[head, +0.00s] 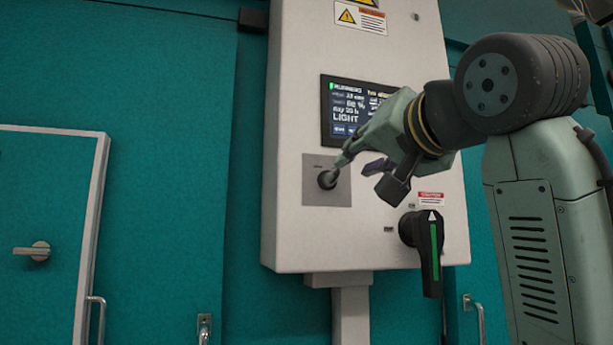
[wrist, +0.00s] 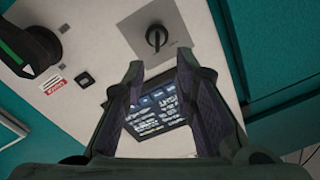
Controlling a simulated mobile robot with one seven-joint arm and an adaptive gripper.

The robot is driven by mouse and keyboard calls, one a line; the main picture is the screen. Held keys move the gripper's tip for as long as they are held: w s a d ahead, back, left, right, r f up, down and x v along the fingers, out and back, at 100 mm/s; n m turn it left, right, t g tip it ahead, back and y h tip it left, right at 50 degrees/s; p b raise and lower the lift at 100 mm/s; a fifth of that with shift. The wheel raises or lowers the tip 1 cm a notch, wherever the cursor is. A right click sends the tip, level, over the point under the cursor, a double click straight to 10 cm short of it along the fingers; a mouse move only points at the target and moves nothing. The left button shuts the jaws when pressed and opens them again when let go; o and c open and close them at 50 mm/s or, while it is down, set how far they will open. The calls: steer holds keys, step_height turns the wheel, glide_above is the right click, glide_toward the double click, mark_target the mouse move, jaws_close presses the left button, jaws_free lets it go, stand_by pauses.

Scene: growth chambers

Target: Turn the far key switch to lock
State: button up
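A key switch with a dark round body (head: 327,180) sits on a square grey plate (head: 342,192) on the front of a pale control box. In the wrist view the switch (wrist: 156,38) shows a dark upright grip or key on the same plate (wrist: 175,52). My gripper (head: 355,163) is at the box front, just right of the switch in the head view. In the wrist view my gripper (wrist: 158,68) is open, with a clear gap between its fingers. The switch lies beyond the fingertips, and nothing is held. Whether a fingertip touches the switch is unclear.
A lit screen (head: 343,112) sits above the switch, partly behind my gripper. A black rotary handle with a green stripe (head: 432,255) sticks out at the lower right of the box. A teal door with a lever (head: 38,251) is at the left.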

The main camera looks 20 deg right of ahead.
mark_target(340, 171)
steer(key=shift+s+r, duration=0.15)
steer(key=shift+r, duration=0.05)
steer(key=shift+w+p, duration=1.9)
steer(key=shift+w, duration=3.35)
steer(key=shift+c, duration=0.3)
jaws_close()
